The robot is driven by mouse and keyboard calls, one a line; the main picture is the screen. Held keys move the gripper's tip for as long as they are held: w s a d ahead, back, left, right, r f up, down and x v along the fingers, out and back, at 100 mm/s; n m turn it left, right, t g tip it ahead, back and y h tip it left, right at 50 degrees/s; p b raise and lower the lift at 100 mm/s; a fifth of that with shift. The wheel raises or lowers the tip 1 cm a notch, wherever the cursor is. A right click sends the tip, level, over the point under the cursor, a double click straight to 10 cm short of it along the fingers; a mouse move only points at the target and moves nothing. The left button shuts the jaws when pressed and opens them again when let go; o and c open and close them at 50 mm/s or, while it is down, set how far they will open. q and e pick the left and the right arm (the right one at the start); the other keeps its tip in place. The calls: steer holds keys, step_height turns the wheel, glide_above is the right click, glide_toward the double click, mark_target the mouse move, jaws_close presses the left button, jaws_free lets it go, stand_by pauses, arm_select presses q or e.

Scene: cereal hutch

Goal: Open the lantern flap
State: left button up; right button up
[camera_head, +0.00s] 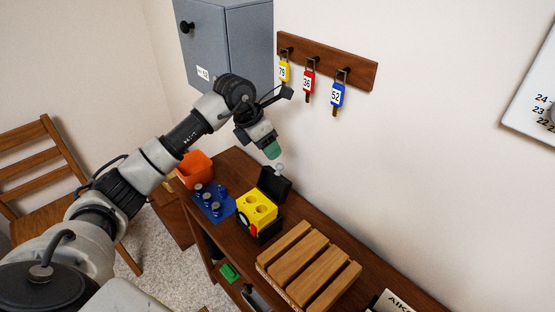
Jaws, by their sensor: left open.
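The lantern (256,209) is a yellow block with a black base on the brown shelf top. Two round holes show in its yellow top. Its black flap (274,184) stands raised at the lantern's back edge, with a small pale knob (280,168) at its upper edge. My left gripper (272,151), with green fingertips, hangs just above the flap and knob. It is open and appears apart from them; the gap between its fingers is hard to see at this angle. My right gripper is out of view.
A blue mat (229,209) with several blue cylinders and an orange bin (195,168) lie left of the lantern. A slatted wooden box (309,266) stands to the right. A grey wall cabinet (228,50) and a key rack (327,62) with three tagged keys hang above.

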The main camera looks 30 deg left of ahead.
mark_target(279, 164)
arm_select(q)
steer(key=p+x, duration=0.1)
steer(key=x, duration=0.5)
steer(key=shift+w+d+f, duration=0.1)
steer(key=shift+d+f, duration=0.05)
steer(key=shift+f, duration=0.15)
jaws_close()
